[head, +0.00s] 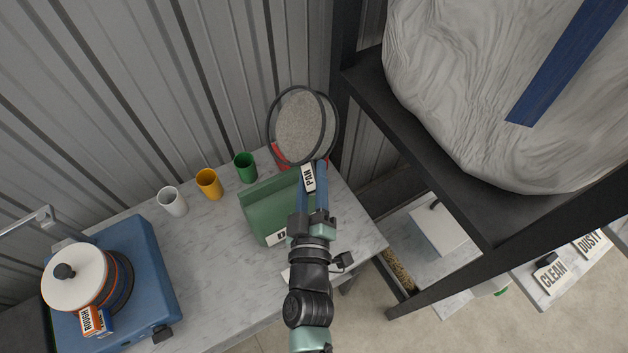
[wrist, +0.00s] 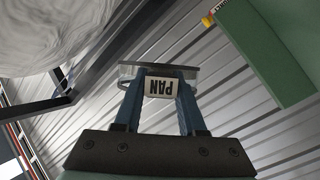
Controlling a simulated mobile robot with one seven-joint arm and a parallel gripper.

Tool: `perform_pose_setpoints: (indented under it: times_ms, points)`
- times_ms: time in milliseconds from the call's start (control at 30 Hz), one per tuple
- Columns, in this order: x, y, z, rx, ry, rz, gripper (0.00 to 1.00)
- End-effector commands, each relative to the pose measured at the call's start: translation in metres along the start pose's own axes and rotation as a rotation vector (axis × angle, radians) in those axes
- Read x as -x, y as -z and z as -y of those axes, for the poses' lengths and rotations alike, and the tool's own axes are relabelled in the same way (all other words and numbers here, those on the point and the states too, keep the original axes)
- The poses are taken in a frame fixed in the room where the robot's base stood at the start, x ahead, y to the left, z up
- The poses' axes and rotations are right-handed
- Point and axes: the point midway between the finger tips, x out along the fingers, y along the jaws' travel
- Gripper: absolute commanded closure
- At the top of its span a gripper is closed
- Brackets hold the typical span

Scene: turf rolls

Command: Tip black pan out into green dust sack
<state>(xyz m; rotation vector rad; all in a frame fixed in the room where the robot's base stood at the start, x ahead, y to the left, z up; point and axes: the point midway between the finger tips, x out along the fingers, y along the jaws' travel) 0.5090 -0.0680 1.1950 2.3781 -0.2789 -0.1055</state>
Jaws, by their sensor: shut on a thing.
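My gripper (head: 312,192) is shut on the handle of the black pan (head: 329,131). A white PAN label (head: 308,177) sits between the blue fingers. The pan is tilted, with its dark rim and a round, speckled grey face showing; I cannot tell if that grey is loose dust. The green dust sack (head: 268,208) stands on the marble counter just left of my gripper, its label partly hidden by my arm. In the wrist view the pan (wrist: 190,72) shows edge-on beyond the fingers, and the sack (wrist: 270,50) is at upper right.
White (head: 172,202), yellow (head: 208,184) and green (head: 245,167) cups stand in a row left of the sack. A dark shelf (head: 440,165) bearing a big pale sack (head: 470,90) rises at right.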

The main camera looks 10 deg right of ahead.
Motion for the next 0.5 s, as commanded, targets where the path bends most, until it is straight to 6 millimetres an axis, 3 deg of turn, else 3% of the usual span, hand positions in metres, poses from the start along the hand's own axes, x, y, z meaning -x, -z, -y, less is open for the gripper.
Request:
perform_pose_setpoints:
  times_ms: [500]
  points:
    - [0.0031, -0.0058, 0.0118, 0.166, -0.071, -0.076, 1.0]
